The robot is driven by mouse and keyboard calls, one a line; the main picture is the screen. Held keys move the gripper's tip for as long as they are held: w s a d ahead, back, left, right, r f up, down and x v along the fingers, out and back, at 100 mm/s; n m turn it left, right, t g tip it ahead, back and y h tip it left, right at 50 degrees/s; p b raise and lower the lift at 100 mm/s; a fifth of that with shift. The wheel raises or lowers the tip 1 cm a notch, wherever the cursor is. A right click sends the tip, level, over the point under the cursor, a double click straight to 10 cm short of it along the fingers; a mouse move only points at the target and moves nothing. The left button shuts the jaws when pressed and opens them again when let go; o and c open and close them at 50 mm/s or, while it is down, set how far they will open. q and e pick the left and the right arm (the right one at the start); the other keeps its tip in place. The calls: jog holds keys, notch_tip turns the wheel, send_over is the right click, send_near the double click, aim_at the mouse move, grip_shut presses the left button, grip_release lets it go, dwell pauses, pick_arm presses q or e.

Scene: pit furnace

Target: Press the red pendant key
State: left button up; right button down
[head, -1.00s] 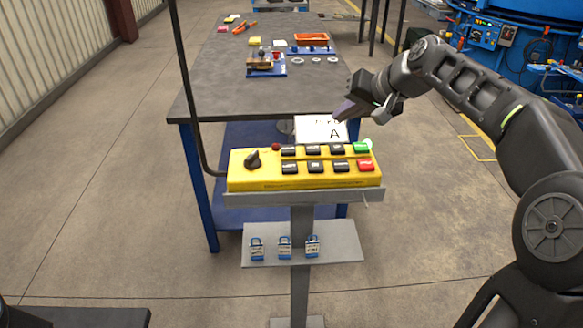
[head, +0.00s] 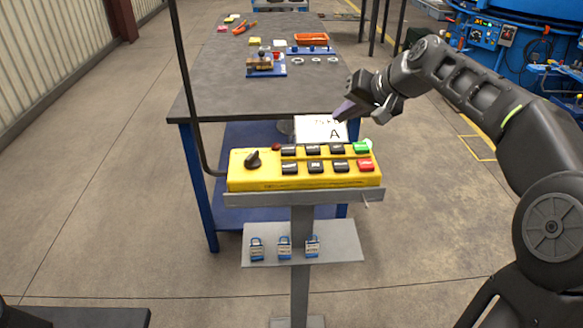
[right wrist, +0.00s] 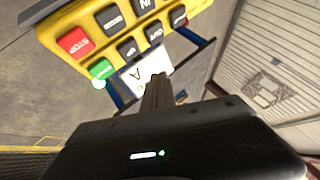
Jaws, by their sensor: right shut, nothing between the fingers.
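The yellow pendant (head: 268,183) lies on a grey stand, with two rows of keys and a black knob at its left. The red key (head: 366,165) is at the lower right corner of its face, below the green key (head: 361,147). In the right wrist view the red key (right wrist: 74,41) reads STOP, with the green key (right wrist: 101,69) beside it. My right gripper (head: 341,115) is shut and empty above the pendant's far right corner, in front of the white card marked A. It is apart from the red key. My left gripper is not in view.
A white card (head: 312,129) stands behind the pendant. A round red button (head: 275,146) is at its back left.

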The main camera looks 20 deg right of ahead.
jog(key=s+d+r+m+h+p, duration=0.1)
jog(key=s+d+r+m+p, duration=0.15)
jog(key=s+d+p, duration=0.4)
jog(key=a+n+g+p, duration=0.1)
jog(key=p, duration=0.1)
jog(key=a+n+p, duration=0.1)
jog(key=a+p, duration=0.1)
jog(key=shift+r+n+g+y+p, duration=0.2)
jog(key=shift+n+g+y+p, duration=0.1)
jog(key=shift+n+g+p, duration=0.1)
